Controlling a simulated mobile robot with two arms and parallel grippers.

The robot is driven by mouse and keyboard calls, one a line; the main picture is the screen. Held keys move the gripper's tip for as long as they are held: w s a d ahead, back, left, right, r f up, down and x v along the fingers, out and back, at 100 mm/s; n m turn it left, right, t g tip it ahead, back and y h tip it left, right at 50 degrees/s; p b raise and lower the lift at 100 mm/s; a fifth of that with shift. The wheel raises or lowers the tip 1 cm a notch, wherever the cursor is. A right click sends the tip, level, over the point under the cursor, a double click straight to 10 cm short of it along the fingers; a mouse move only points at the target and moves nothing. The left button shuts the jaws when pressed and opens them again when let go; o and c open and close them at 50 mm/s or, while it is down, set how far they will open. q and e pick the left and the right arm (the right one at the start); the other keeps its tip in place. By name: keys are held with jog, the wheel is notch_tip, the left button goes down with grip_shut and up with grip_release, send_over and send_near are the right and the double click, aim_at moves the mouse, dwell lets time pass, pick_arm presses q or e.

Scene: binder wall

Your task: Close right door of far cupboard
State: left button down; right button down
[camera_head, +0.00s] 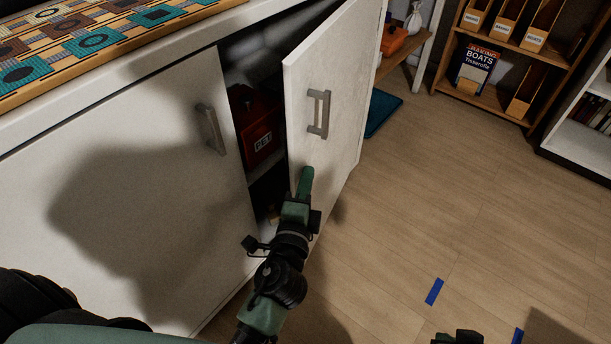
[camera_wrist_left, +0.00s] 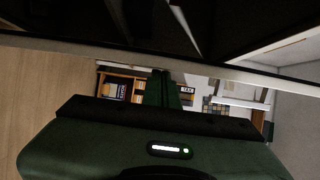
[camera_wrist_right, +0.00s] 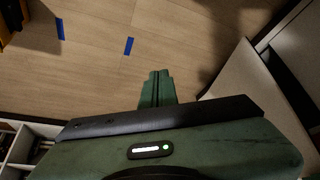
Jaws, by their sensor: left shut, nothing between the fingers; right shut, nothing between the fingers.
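The far cupboard's right door (camera_head: 335,75) is a white panel with a grey bar handle (camera_head: 318,113). It stands partly open in the head view, swung out toward the right, with a dark gap between it and the left door (camera_head: 130,185). My left gripper (camera_head: 306,180) is shut and empty. It overlaps the lower part of the right door near its free edge; I cannot tell whether it touches. Its shut fingers also show in the left wrist view (camera_wrist_left: 164,88). My right gripper (camera_wrist_right: 157,88) is shut and empty over the floor; only a bit shows in the head view (camera_head: 459,338).
A patterned board (camera_head: 90,45) lies on the cupboard top. A wooden shelf (camera_head: 500,100) with files stands at the back right. The wood floor (camera_head: 450,200) between is clear, with blue tape marks (camera_head: 434,291).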

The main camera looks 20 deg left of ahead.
dwell(0.3)
